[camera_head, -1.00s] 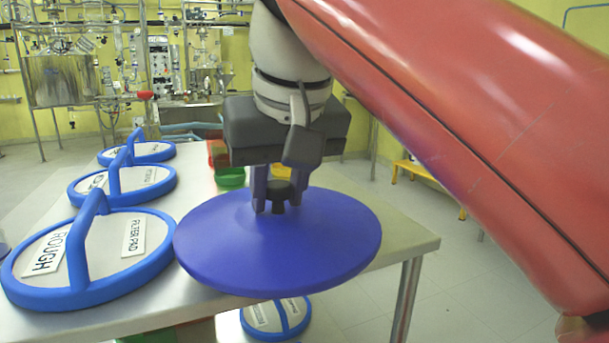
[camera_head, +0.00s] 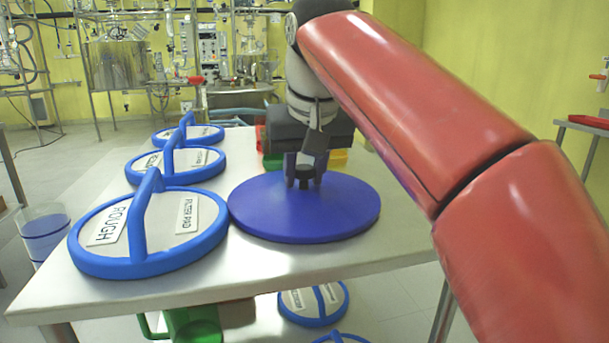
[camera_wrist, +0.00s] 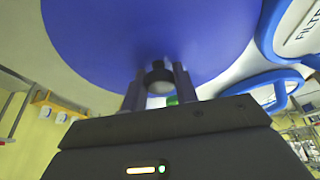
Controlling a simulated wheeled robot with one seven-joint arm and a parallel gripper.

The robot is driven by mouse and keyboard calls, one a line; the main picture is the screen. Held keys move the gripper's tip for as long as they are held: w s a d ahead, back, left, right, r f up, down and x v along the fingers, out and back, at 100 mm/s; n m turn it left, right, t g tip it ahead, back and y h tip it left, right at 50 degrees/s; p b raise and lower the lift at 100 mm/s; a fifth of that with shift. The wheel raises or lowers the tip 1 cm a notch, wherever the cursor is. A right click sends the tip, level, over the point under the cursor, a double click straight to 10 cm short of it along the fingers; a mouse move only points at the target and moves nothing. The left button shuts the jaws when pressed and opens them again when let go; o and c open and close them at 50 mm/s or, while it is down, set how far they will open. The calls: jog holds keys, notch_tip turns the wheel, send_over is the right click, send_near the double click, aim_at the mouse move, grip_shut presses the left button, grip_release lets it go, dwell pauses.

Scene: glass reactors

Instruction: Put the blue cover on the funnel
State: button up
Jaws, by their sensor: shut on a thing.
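The blue cover (camera_head: 270,215) is a wide, round, slightly domed disc with a black knob (camera_head: 304,175) at its centre. My gripper (camera_head: 304,183) is shut on the knob from above. The cover lies roughly level over the right part of the table; I cannot tell whether it touches the top. In the wrist view the cover (camera_wrist: 90,50) fills the upper middle, with the knob between the fingers of my gripper (camera_wrist: 158,80). A funnel-shaped metal vessel (camera_head: 258,68) stands in the far background; I cannot tell if it is the funnel.
Blue-rimmed filter discs with handles, the nearest marked ROUGH (camera_head: 150,228), line the table's (camera_head: 300,262) left side, close to the cover. Green and yellow bins are partly hidden behind my gripper. More discs (camera_head: 313,302) lie below.

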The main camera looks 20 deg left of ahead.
jog(key=o, duration=0.6)
jog(key=shift+f, duration=0.1)
jog(key=o, duration=0.5)
jog(key=shift+c, duration=0.2)
